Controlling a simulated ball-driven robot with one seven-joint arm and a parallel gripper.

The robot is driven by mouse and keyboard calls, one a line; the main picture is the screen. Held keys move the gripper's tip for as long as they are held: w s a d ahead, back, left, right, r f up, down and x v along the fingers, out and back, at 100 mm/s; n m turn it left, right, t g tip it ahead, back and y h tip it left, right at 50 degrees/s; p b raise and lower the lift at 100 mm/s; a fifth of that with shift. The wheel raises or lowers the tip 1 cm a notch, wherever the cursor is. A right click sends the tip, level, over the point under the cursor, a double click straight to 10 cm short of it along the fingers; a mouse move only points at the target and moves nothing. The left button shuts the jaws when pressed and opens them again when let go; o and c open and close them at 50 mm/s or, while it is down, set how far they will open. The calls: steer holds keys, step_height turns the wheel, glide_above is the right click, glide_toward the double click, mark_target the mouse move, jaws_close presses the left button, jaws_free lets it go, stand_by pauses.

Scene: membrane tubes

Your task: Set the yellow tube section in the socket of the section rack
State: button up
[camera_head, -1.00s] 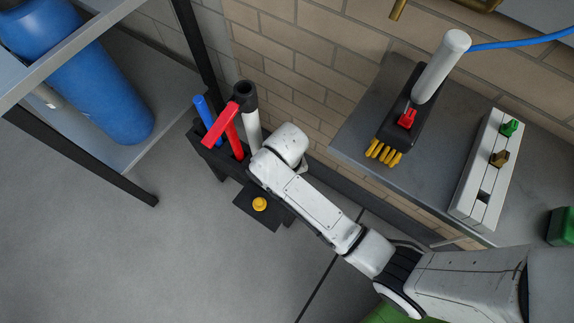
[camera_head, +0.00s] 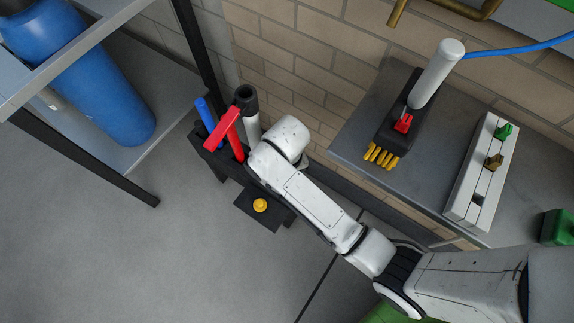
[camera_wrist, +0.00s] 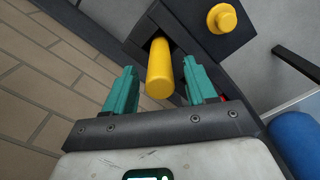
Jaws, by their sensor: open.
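In the wrist view the yellow tube section (camera_wrist: 160,75) stands in a square opening of the dark section rack (camera_wrist: 143,33). Its lower end is hidden inside the opening. My gripper (camera_wrist: 160,68) is open, with one teal finger on each side of the yellow section and a visible gap to each. In the head view the rack (camera_head: 215,160) stands on the floor by the wall. My arm hides the gripper and the yellow section there.
A grey bench (camera_head: 360,150) is right; a shelf with a blue cylinder (camera_head: 90,90) is left.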

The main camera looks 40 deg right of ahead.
step_height(320, 180, up, 8)
steer(key=shift+r+p, duration=0.1)
steer(key=shift+p, duration=0.9)
